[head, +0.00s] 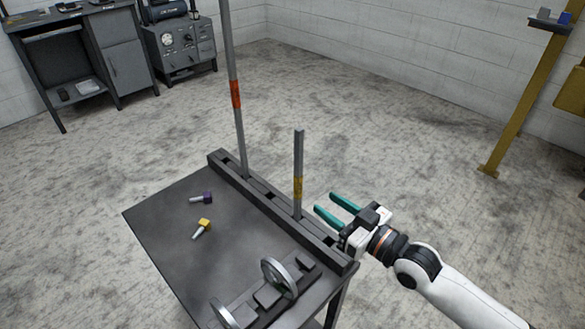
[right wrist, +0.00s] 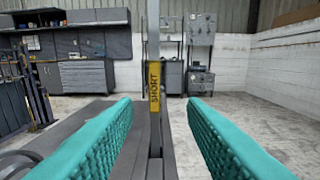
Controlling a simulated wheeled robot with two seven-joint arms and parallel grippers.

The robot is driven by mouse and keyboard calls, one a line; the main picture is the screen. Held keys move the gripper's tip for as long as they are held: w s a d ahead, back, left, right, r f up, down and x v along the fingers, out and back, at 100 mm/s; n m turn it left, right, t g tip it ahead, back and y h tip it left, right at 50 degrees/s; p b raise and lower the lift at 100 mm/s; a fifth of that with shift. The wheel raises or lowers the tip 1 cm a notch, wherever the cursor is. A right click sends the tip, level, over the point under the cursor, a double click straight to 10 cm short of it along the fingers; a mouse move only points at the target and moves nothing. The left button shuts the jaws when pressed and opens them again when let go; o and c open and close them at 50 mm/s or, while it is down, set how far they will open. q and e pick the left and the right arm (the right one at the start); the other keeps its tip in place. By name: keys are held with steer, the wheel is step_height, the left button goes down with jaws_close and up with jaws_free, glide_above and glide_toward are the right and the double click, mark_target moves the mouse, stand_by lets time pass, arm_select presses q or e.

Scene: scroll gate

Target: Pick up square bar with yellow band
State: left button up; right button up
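The square bar with the yellow band (head: 298,165) stands upright in a slot of the dark rack (head: 225,165) along the table's far edge. In the right wrist view the bar's yellow band (right wrist: 154,82) reads "SHORT" and lies ahead between my fingers. My right gripper (head: 329,206) is open and empty, with teal fingers pointing at the bar from its right, apart from it. My right gripper's fingers also show in the right wrist view (right wrist: 158,125). My left gripper is not in view.
A purple-headed piece (head: 206,197), a yellow-headed piece (head: 204,224) and a handwheel (head: 279,278) are on the table (head: 165,222).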

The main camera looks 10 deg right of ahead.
mark_target(301, 186)
steer(key=x, duration=0.6)
steer(key=shift+s+a+r, duration=0.15)
steer(key=shift+a+r, duration=0.1)
steer(key=x, duration=0.4)
steer(key=shift+a+r, duration=0.2)
steer(key=shift+r, duration=0.05)
steer(key=shift+w+a+b, duration=0.15)
steer(key=shift+w+b, duration=0.15)
steer(key=shift+w, duration=0.05)
steer(key=shift+a, duration=0.1)
jaws_close()
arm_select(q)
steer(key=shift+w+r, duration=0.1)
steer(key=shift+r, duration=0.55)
